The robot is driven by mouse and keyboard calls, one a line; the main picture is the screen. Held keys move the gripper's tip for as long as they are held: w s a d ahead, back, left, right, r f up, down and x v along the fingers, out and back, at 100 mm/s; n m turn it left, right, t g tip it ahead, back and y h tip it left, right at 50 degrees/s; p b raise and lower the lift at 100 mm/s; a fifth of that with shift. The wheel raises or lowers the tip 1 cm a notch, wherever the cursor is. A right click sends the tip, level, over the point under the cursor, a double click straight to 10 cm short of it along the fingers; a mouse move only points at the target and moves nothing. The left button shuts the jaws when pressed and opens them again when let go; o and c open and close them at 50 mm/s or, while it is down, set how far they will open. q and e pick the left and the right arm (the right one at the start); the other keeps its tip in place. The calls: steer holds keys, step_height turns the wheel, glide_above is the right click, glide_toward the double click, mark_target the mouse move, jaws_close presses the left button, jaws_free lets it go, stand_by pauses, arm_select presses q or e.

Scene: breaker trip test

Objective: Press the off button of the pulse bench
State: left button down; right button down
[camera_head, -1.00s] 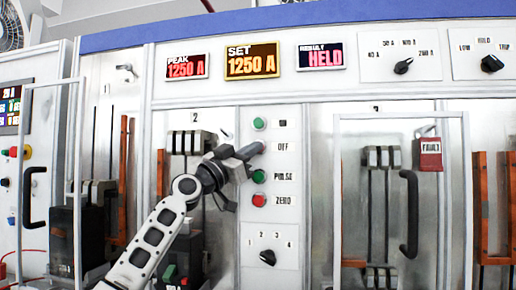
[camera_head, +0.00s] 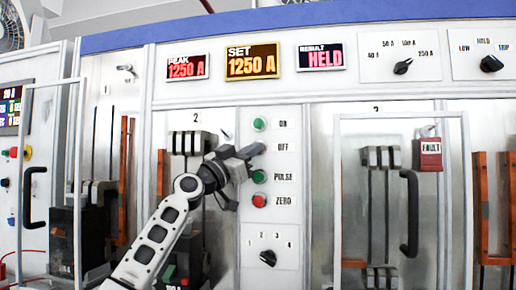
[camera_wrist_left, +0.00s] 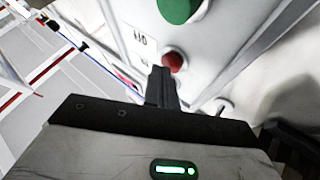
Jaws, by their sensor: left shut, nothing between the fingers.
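The pulse bench has a white button panel (camera_head: 285,228) with ON, OFF, PULSE and ZERO labels. My left gripper (camera_head: 256,150) is shut and empty, with its tips beside the OFF label (camera_head: 283,147). It hides the OFF button in the head view. The ON button (camera_head: 259,124) is green and clear above it. The green PULSE button (camera_head: 259,177) and red ZERO button (camera_head: 259,201) are below. In the left wrist view the closed fingers (camera_wrist_left: 163,75) are right by a red button (camera_wrist_left: 174,61); I cannot tell whether they touch. A larger green button (camera_wrist_left: 179,8) is nearer the top.
A selector knob (camera_head: 268,257) sits under the buttons. The displays above read PEAK 1250 A (camera_head: 186,67), SET 1250 A (camera_head: 252,61) and RESULT HELD (camera_head: 320,57). A clear door with a black handle (camera_head: 409,215) is to the right, with a red FAULT tag (camera_head: 430,154).

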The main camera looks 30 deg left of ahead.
arm_select(q)
steer(key=shift+s+d, duration=0.25)
steer(key=shift+s, duration=0.65)
steer(key=s, duration=0.2)
steer(key=s+d+p, duration=0.1)
steer(key=s, duration=0.1)
steer(key=shift+s+d, duration=0.1)
steer(key=shift+s, duration=0.3)
stand_by(0.5)
